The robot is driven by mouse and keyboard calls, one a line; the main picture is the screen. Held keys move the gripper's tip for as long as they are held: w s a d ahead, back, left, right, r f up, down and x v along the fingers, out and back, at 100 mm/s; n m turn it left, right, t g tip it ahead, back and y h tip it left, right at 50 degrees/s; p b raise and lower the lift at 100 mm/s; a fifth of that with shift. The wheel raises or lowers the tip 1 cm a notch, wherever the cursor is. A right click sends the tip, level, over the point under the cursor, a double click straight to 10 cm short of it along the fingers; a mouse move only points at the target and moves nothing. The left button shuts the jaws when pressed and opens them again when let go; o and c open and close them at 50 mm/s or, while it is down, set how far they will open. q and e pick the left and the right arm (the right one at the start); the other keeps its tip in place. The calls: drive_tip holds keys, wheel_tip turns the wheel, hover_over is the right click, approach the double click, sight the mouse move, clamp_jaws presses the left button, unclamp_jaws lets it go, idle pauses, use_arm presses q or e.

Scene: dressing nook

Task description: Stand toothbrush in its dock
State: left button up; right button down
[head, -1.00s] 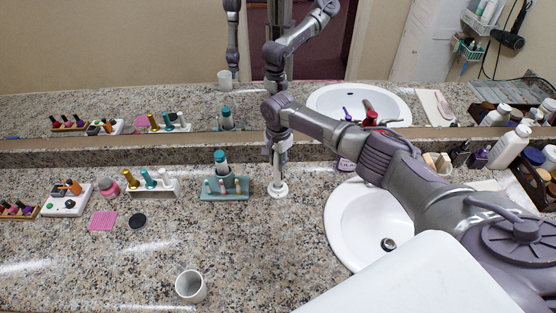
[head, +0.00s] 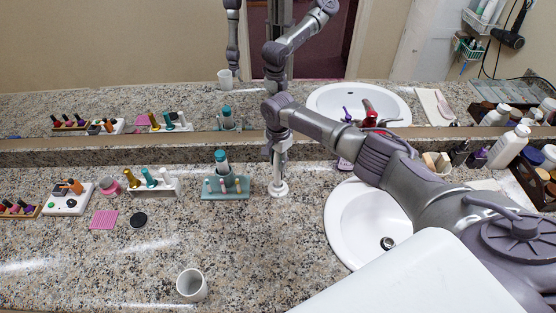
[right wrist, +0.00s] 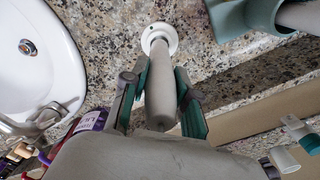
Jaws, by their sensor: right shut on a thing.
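The toothbrush (right wrist: 158,85) is a thick pale grey-white handle. In the right wrist view it stands between the green-padded fingers of my right gripper (right wrist: 158,98). My right gripper (head: 277,150) is shut on it, pointing down near the back of the counter. The dock (head: 279,189) is a small white round base on the counter, and it also shows in the right wrist view (right wrist: 160,39). The toothbrush is close to upright and its lower end meets the dock's middle. I cannot tell whether it is fully seated. My left gripper is not in view.
A teal holder (head: 226,190) with a bottle stands just left of the dock. The white sink (head: 350,225) is to the right. A white cup (head: 192,285) stands at the front. The mirror (head: 180,85) rises behind. The counter's front middle is mostly clear.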

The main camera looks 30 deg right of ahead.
drive_tip(key=shift+f+b, duration=0.95)
drive_tip(key=shift+f, duration=0.9)
drive_tip(key=c, duration=0.8)
unclamp_jaws()
wheel_tip(320, 180, up, 12)
drive_tip(key=shift+r, duration=0.1)
drive_tip(key=shift+s, duration=0.1)
